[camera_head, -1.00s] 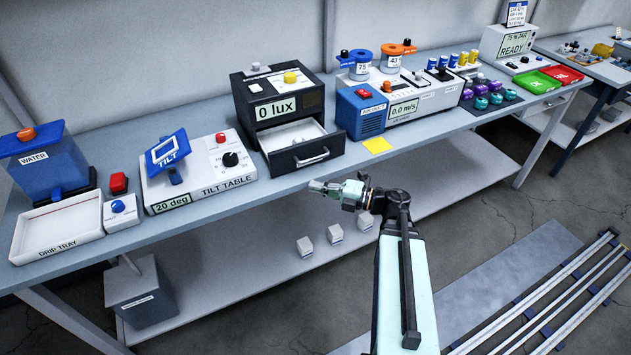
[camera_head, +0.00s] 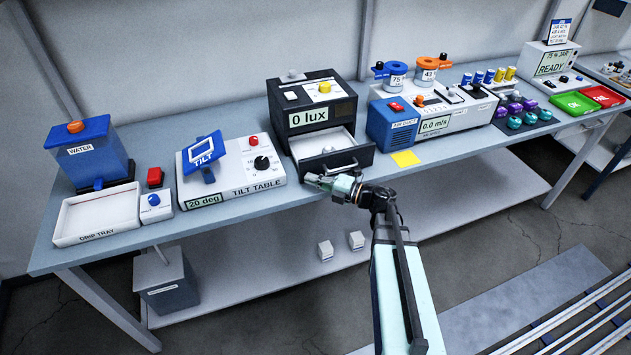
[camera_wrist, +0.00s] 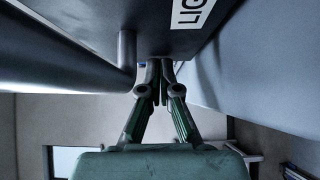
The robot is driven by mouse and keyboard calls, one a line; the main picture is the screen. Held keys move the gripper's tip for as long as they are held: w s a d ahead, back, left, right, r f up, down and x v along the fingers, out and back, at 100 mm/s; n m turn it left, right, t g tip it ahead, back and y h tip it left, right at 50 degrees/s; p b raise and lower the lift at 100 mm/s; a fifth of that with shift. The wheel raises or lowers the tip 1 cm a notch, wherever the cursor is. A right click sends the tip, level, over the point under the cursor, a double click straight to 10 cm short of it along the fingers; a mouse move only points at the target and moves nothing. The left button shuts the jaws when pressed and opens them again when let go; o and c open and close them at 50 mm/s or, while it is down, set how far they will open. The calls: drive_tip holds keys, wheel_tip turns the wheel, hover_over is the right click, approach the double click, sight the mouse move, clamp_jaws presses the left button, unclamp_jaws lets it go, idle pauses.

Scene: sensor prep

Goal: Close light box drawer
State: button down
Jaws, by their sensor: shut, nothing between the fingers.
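The light box (camera_head: 312,97) is a black cabinet with a "0 lux" display, standing at the back middle of the bench. My gripper (camera_head: 310,181) is shut and empty, at the lower left of the drawer front. In the wrist view the closed fingertips (camera_wrist: 155,66) are right at the dark drawer front (camera_wrist: 160,25), beside a handle post (camera_wrist: 127,48). I cannot tell whether they touch it.
The tilt table (camera_head: 232,178) stands close on the left of the drawer. The blue air duct unit (camera_head: 392,125) and a yellow note (camera_head: 405,158) are on its right. The bench front edge runs just below my gripper. White cubes (camera_head: 326,250) sit on the lower shelf.

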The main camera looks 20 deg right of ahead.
drive_tip(key=b, duration=0.2)
approach(287, 147)
drive_tip(key=x, duration=0.5)
drive_tip(key=shift+a+f, duration=0.15)
drive_tip(key=shift+a, duration=0.05)
drive_tip(key=shift+r, duration=0.2)
drive_tip(key=shift+w, duration=0.1)
